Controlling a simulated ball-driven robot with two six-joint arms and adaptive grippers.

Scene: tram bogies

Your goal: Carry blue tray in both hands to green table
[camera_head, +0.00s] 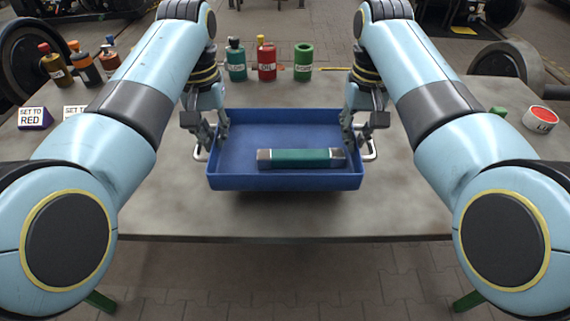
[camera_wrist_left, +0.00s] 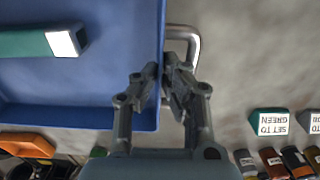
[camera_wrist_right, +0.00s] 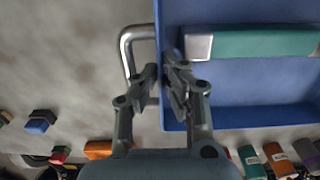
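The blue tray (camera_head: 285,182) is in front of me, level, over a grey-topped table (camera_head: 400,215) with green legs (camera_head: 467,301). A dark shadow under it suggests a gap, but I cannot tell its height. A green bar with silver ends (camera_head: 300,157) lies in the tray. My left gripper (camera_head: 208,135) is closed at the tray's left wall by the metal handle, which shows in the left wrist view (camera_wrist_left: 195,45). My right gripper (camera_head: 360,135) is closed likewise at the right wall by its handle (camera_wrist_right: 126,50). The fingers hide the exact contact.
Green (camera_head: 236,62), red (camera_head: 267,60) and dark green (camera_head: 303,62) containers stand behind the tray. Bottles (camera_head: 85,66) and sign blocks (camera_head: 35,117) stand at left. A red round item (camera_head: 541,119) is at right. Wheels (camera_head: 508,62) stand beyond. The tabletop before the tray is clear.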

